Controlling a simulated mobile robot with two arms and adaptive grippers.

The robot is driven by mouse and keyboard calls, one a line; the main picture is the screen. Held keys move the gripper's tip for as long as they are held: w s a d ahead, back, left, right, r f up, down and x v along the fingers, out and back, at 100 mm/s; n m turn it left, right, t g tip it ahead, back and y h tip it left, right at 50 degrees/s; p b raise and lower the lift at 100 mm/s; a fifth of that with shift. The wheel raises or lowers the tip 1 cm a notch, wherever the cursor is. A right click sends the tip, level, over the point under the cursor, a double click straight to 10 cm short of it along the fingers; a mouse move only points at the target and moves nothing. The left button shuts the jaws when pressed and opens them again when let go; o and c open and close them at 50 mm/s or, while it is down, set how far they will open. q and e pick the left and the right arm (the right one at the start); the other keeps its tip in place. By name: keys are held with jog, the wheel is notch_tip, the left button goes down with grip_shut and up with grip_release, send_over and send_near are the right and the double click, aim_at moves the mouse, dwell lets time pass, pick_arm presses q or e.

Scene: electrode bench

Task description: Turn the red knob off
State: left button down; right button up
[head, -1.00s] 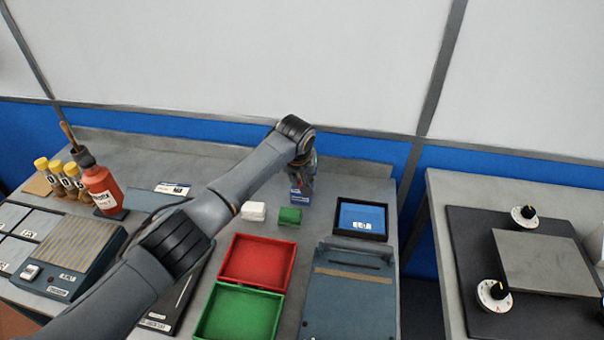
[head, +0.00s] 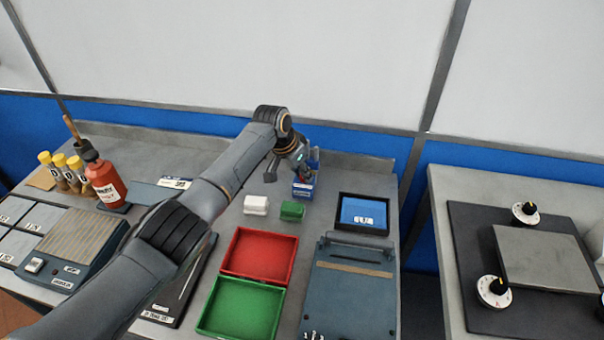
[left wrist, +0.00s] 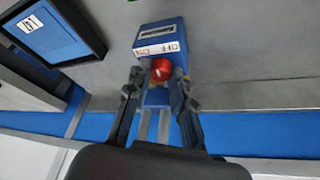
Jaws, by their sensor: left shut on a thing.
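The blue box (head: 303,188) stands at the back of the bench and also shows in the left wrist view (left wrist: 158,34). Its red knob (left wrist: 161,69) sits on its face, beside a white strip marked ON in red and OFF in dark letters. My left gripper (left wrist: 159,78) is shut on the red knob, with one finger on each side. In the head view the left gripper (head: 302,162) is at the box, and the knob is hidden or too small to make out. I cannot tell which way the knob points. My right gripper is not in view.
A white block (head: 255,205) and a green block (head: 292,210) lie in front of the box. A dark tray with a blue inside (head: 343,229) is to the right. Red (head: 233,270) and green (head: 207,327) trays lie nearer. A red bottle (head: 104,184) stands left.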

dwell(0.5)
pick_arm(q)
jog(key=c, duration=1.1)
grip_release()
jog(key=shift+c, duration=0.2)
jog(key=shift+r, duration=0.1)
jog(key=v, duration=1.1)
jog(key=shift+a+r, duration=0.15)
jog(key=shift+r, duration=0.15)
jog(key=shift+s, duration=0.1)
